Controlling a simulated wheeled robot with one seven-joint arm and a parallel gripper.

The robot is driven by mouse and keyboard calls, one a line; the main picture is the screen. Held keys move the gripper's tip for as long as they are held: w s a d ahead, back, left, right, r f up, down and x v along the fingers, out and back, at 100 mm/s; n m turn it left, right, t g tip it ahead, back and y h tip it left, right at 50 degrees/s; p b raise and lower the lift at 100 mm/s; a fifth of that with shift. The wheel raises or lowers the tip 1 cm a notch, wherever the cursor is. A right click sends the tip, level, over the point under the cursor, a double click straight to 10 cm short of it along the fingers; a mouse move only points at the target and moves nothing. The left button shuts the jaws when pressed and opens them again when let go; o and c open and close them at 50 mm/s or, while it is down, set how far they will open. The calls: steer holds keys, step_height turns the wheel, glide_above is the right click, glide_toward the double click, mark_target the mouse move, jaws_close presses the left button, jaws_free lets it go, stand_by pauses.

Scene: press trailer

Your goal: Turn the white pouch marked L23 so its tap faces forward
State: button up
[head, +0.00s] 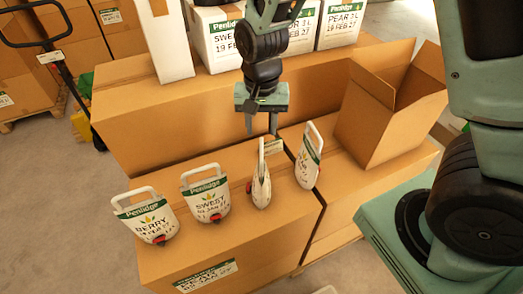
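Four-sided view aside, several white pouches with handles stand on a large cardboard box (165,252). One pouch (262,190) stands edge-on, its red tap pointing left. My gripper (261,131) is just above that pouch, fingers apart and pointing down, one on each side of the line of its handle; whether they touch it I cannot tell. Another pouch (308,164) to the right is turned so its label faces right. Pouches marked BERRY (148,220) and SWEET (207,200) show their labels and red taps toward the front. The L23 mark is too small to read on any pouch.
Behind stands a higher row of cardboard boxes (160,120) carrying white Penlidge cartons (217,42). An open cardboard box (378,115) stands at right. A pallet jack handle (35,42) is at far left. The front part of the box top is clear.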

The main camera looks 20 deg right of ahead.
mark_target(262, 148)
step_height(262, 148, down, 9)
steer(key=b, duration=0.5)
steer(key=shift+f+b, duration=0.2)
steer(key=shift+b, duration=0.2)
jaws_close()
